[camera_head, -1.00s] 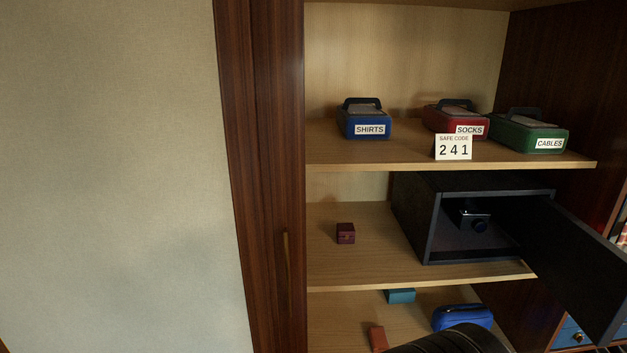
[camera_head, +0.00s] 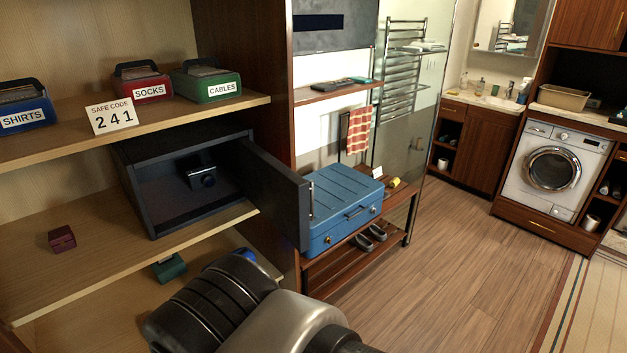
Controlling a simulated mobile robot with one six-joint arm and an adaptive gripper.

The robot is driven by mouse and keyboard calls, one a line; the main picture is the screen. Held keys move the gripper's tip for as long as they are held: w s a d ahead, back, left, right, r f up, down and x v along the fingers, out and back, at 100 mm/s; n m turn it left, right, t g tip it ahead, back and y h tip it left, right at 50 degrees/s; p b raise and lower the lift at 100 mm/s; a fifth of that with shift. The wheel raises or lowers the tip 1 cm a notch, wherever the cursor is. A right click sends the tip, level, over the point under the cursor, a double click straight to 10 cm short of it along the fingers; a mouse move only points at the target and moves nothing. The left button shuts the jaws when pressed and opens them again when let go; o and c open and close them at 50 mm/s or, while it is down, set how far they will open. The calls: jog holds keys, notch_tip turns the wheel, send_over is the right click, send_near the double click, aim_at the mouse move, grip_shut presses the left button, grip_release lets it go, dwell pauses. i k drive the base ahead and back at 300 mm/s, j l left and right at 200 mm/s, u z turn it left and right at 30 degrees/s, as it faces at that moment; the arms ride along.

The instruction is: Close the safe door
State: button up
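The dark safe (camera_head: 180,205) sits on the middle shelf of the wardrobe, its front open. Its door (camera_head: 273,190) is hinged on the right and swung wide, sticking out past the shelf edge. A dark camera-like object (camera_head: 201,173) lies inside the safe. A card on the shelf above (camera_head: 112,116) reads "SAFE CODE 241". My arm shows at the bottom, below and in front of the safe, apart from the door as far as I can see. My gripper's fingers cannot be made out.
Labelled boxes for shirts (camera_head: 24,106), socks (camera_head: 143,83) and cables (camera_head: 207,82) stand on the upper shelf. A small maroon box (camera_head: 62,239) is left of the safe. A blue case (camera_head: 342,205) on a bench stands close behind the door. The wooden floor (camera_head: 445,260) to the right is clear.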

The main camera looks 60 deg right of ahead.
aim_at(285, 198)
jog(key=k+l, duration=0.15)
jog(key=l, duration=0.25)
jog(key=k+l, duration=0.15)
jog(key=l, duration=0.25)
jog(key=k+l, duration=0.2)
jog(key=l, duration=0.15)
jog(key=k+l, duration=0.15)
jog(key=l, duration=0.25)
jog(key=k+l, duration=0.15)
jog(key=l, duration=0.25)
jog(key=k+l, duration=0.15)
jog(key=l, duration=0.25)
jog(key=i+l+u, duration=0.1)
jog(key=i, duration=0.5)
